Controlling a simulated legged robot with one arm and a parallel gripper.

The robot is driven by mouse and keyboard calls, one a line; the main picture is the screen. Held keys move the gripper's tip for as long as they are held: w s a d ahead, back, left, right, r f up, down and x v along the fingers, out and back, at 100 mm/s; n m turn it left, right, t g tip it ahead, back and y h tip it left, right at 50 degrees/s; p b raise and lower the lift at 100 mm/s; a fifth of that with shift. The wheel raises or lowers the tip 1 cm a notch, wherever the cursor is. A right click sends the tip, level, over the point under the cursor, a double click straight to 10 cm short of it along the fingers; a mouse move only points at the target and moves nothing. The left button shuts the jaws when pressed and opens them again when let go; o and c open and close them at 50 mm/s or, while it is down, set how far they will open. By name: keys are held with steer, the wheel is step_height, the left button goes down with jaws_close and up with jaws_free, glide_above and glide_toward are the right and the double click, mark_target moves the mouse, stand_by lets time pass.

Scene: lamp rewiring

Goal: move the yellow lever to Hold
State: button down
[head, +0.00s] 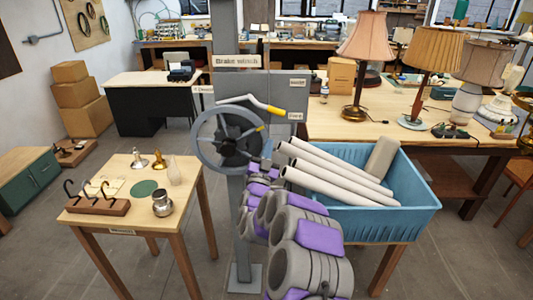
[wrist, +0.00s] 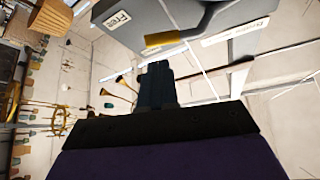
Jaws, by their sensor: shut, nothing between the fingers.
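The yellow lever (head: 268,106) is on the grey brake winch (head: 262,80), above its handwheel. Its bent grey arm runs right to a yellow grip, which ends beside the small label (head: 295,115) at the lower right. In the wrist view that label (wrist: 118,20) reads Free, and the yellow grip (wrist: 163,39) is beyond my fingertips. My gripper (wrist: 155,66) is shut and empty, with a visible gap to the grip. In the head view the arm largely hides my fingers, below the winch. I cannot make out which label reads Hold.
The spoked handwheel (head: 230,137) is left of my arm. A blue bin (head: 395,222) with white tubes stands close on the right. A small wooden table (head: 110,222) with lamp parts is at the left. Lamps stand on the bench (head: 345,128) behind the bin.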

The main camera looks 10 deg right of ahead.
mark_target(280, 112)
steer(key=b+x, duration=0.1)
steer(key=x, duration=0.8)
steer(key=shift+w+d+r+b, duration=0.2)
steer(key=shift+w+b, duration=0.1)
steer(key=shift+b, duration=0.05)
steer(key=shift+r, duration=0.1)
steer(key=shift+d+r+n+y+p, duration=0.2)
steer(key=shift+n+y+p, duration=0.3)
steer(key=shift+n, duration=0.2)
steer(key=r+n+y+p, duration=0.1)
steer(key=n, duration=0.1)
steer(key=d+r+n+t+y+p, duration=0.1)
steer(key=r+n+t+y+p, duration=0.1)
steer(key=n+y, duration=0.1)
steer(key=shift+s+d+r+n+p, duration=0.1)
steer(key=shift+s+d+n+p, duration=0.1)
steer(key=shift+n+p, duration=0.1)
steer(key=shift+r+n+y+p, duration=0.25)
steer(key=shift+r+n+y, duration=0.35)
steer(key=shift+n+y, duration=0.6)
steer(key=shift+r+n+y+p, duration=0.2)
steer(key=shift+r+n+y, duration=0.5)
steer(key=shift+n, duration=0.75)
steer(key=shift+r+n+y+p, duration=0.25)
steer(key=shift+r+n+y, duration=0.25)
steer(key=shift+n+y, duration=0.75)
